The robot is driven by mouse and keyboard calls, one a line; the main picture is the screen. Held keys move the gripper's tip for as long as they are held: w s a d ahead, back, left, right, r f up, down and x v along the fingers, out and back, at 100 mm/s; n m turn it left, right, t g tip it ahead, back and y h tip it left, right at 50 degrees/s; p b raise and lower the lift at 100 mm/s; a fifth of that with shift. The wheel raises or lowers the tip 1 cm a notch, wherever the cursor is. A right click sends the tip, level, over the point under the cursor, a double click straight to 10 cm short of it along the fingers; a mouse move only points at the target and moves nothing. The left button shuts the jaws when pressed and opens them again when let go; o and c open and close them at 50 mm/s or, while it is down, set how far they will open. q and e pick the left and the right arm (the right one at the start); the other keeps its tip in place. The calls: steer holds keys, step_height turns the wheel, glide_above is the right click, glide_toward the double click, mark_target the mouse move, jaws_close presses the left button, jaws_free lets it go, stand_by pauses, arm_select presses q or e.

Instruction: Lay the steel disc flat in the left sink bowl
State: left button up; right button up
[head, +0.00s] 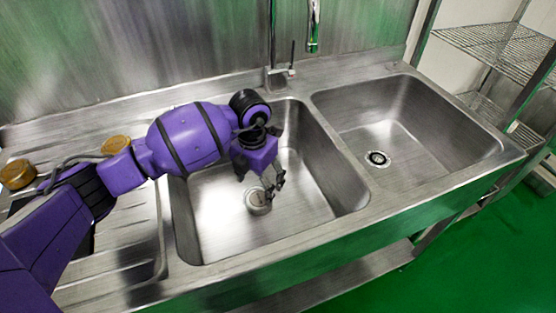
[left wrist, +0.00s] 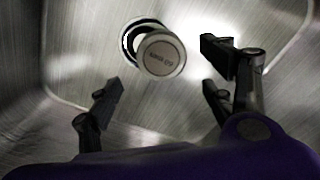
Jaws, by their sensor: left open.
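The steel disc (head: 256,203) is in the left sink bowl (head: 320,190), near the bowl's middle. In the left wrist view, the disc (left wrist: 162,56) shows its round, lettered face and overlaps the dark drain ring (left wrist: 130,38). I cannot tell whether it lies fully flat or touches the floor all around. My left gripper (head: 272,188) is over the bowl, pointing down beside the disc. In the left wrist view, the left gripper's fingers (left wrist: 160,72) are spread, with a gap around the disc and no grip on it. My right gripper is not in view.
The right sink bowl (head: 420,130) is empty, with a drain (head: 378,158). A faucet (head: 280,73) stands behind the divider. Two brass-coloured round pieces (head: 17,174) (head: 116,144) sit on the left side. A wire shelf (head: 495,42) stands at the right.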

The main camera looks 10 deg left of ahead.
mark_target(258, 198)
arm_select(q)
steer(key=shift+r, duration=2.75)
